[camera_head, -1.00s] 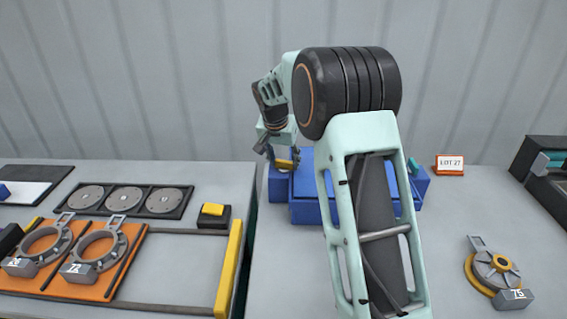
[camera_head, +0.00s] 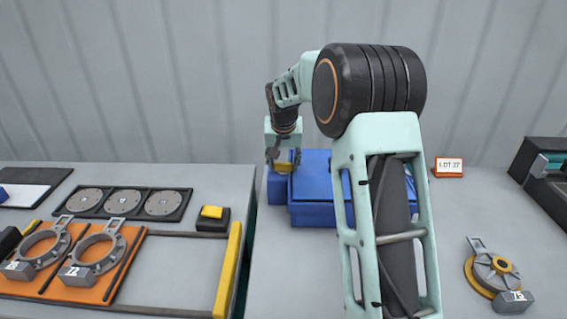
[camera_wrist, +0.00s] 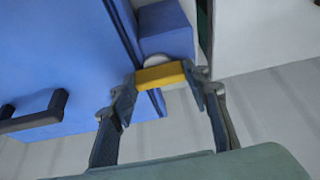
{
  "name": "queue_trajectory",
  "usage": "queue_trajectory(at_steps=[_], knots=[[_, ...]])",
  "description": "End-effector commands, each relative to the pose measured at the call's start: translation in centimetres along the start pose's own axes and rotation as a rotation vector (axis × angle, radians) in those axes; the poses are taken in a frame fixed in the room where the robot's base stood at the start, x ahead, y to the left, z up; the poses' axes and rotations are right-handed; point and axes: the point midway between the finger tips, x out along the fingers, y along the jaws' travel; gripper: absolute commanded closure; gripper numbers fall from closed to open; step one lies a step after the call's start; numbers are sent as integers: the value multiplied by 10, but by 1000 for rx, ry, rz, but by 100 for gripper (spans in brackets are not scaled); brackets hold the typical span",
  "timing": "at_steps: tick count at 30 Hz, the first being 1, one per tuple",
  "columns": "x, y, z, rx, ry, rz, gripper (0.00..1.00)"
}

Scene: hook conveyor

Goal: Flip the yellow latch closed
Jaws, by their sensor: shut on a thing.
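The yellow latch (camera_wrist: 160,76) sits between my two fingertips in the wrist view, beside the blue box (camera_wrist: 60,60). My gripper (camera_wrist: 163,84) is shut on the latch, with a finger at each end of it. A pale round part shows just behind the latch in the wrist view. My arm hides the right part of the box in the head view.
A dark handle (camera_wrist: 35,113) stands out from the box. A grey table (camera_head: 120,262) at left holds two clamp rings on an orange board (camera_head: 82,256). At right are the LOT 27 sign (camera_head: 449,167) and a ring part tagged 75 (camera_head: 496,268).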

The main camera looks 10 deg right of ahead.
Motion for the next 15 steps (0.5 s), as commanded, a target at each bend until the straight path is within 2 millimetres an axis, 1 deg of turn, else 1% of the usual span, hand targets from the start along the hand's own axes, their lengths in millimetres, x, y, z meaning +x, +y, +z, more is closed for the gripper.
queue_trajectory(at_steps=[1,3,6,15], knots=[[-1,0,-1,-4,2,0,56],[-1,0,-1,-4,2,0,48],[0,0,0,-3,2,0,39],[-2,0,0,-1,1,0,39]])
